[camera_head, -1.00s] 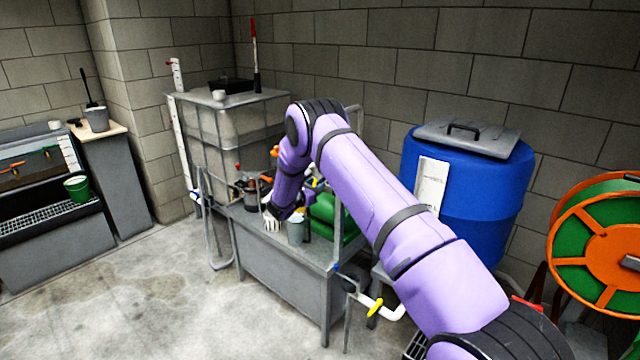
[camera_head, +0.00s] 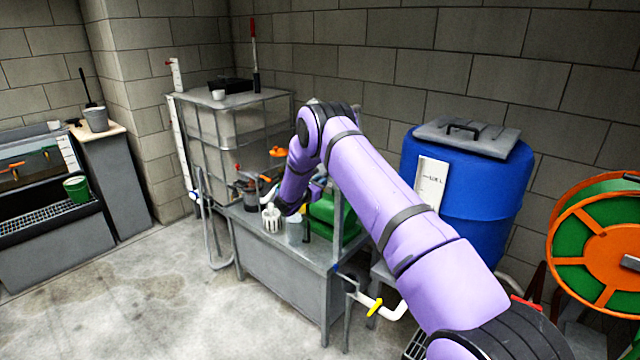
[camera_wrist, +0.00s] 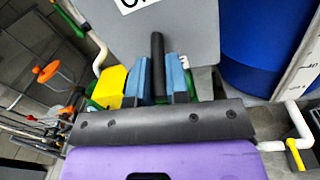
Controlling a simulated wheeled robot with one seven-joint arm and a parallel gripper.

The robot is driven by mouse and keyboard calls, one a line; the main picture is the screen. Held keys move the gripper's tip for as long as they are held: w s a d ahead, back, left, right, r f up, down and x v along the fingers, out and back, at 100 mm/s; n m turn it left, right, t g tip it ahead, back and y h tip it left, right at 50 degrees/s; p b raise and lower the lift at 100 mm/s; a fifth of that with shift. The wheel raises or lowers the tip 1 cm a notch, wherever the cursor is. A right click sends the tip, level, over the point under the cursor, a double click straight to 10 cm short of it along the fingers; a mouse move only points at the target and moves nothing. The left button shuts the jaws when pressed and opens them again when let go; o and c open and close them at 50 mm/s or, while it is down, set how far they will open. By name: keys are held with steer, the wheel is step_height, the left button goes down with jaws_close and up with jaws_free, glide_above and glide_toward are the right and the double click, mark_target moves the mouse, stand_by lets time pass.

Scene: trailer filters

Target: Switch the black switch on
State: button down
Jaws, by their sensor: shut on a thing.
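In the wrist view the black switch (camera_wrist: 157,46) shows as an upright black lever in front of a grey panel (camera_wrist: 200,32). The panel carries a white label (camera_wrist: 136,3), cut off by the top edge so that only part of its lettering shows. My gripper (camera_wrist: 161,80) has its two blue fingers on either side of the lever, shut on it. The lever's lower end is hidden between the fingers. In the head view my purple arm reaches over the grey metal bench (camera_head: 280,262) and hides the switch and my fingertips.
A blue barrel (camera_head: 468,190) stands right of the bench. A caged tank (camera_head: 228,135) stands behind it on the left. A white slotted cup (camera_head: 271,220), a grey cup (camera_head: 295,230) and a green container (camera_head: 325,215) are on the bench. The floor at left front is clear.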

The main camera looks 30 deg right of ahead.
steer(key=shift+r, duration=0.1)
steer(key=y, duration=0.1)
steer(key=r+g+y, duration=0.1)
steer(key=shift+a+r+y, duration=0.2)
steer(key=shift+y, duration=0.2)
steer(key=shift+d+r+g+y, duration=0.1)
steer(key=shift+r+g+y, duration=0.45)
steer(key=shift+y, duration=0.6)
steer(key=shift+d+r+g+y, duration=0.1)
steer(key=shift+r+g+y, duration=0.4)
steer(key=shift+y, duration=0.65)
steer(key=shift+f, duration=0.1)
steer(key=c, duration=1.1)
jaws_free()
steer(key=shift+a, duration=0.1)
steer(key=v, duration=1)
steer(key=shift+a+r, duration=0.2)
steer(key=shift+r, duration=0.1)
steer(key=shift+s, duration=0.1)
